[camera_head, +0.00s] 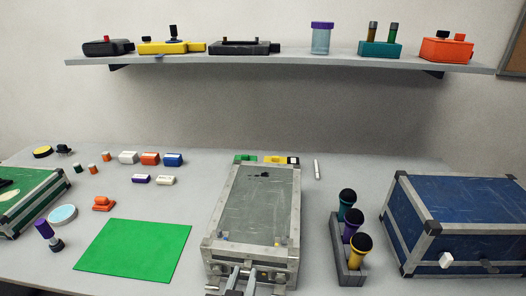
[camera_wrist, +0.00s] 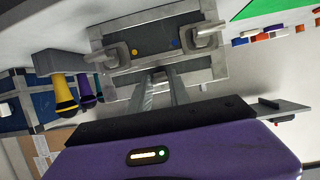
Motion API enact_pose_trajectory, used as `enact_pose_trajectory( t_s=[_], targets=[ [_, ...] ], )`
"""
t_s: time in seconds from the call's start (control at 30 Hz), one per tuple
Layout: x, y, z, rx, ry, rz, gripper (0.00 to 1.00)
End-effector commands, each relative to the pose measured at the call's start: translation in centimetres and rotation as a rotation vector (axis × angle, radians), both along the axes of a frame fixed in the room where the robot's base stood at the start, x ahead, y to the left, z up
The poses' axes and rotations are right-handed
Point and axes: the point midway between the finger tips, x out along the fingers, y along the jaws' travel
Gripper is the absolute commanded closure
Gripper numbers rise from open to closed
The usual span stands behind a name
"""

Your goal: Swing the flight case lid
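A grey flight case (camera_head: 262,203) with metal edges stands in the middle of the table, its lid lying flat and seemingly shut. Its near side also shows in the wrist view (camera_wrist: 155,22), with two metal fittings, one to each side, and small orange and blue dots. My gripper (camera_head: 243,279) is at the case's near side, around its middle. In the wrist view my gripper (camera_wrist: 159,78) shows two fingers with a gap between them, pointing at the case edge. I cannot tell whether they touch it.
A rack (camera_head: 342,256) with several knobbed handles stands close right of the case. A blue case (camera_head: 455,215) is further right. A green mat (camera_head: 135,251) lies left, with a green case (camera_head: 30,205) beyond. Small blocks lie behind. A shelf (camera_head: 290,64) hangs above.

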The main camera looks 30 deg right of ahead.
Motion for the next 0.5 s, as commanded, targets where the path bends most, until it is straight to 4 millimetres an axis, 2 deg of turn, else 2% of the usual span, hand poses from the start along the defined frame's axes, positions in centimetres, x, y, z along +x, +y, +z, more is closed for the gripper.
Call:
enact_pose_trajectory(
  t_s=[0.03,0.1,0.27,0.5],
  targets=[
    [0.0,0.0,0.1,0.0,0.0,0.0,0.89],
    [0.0,0.0,0.1,0.0,0.0,0.0,1.0],
    [0.0,0.0,0.5,0.0,-0.001,0.0,1.0],
    [0.4,-0.4,2.6,-0.001,-0.005,-0.002,1.0]
  ],
)
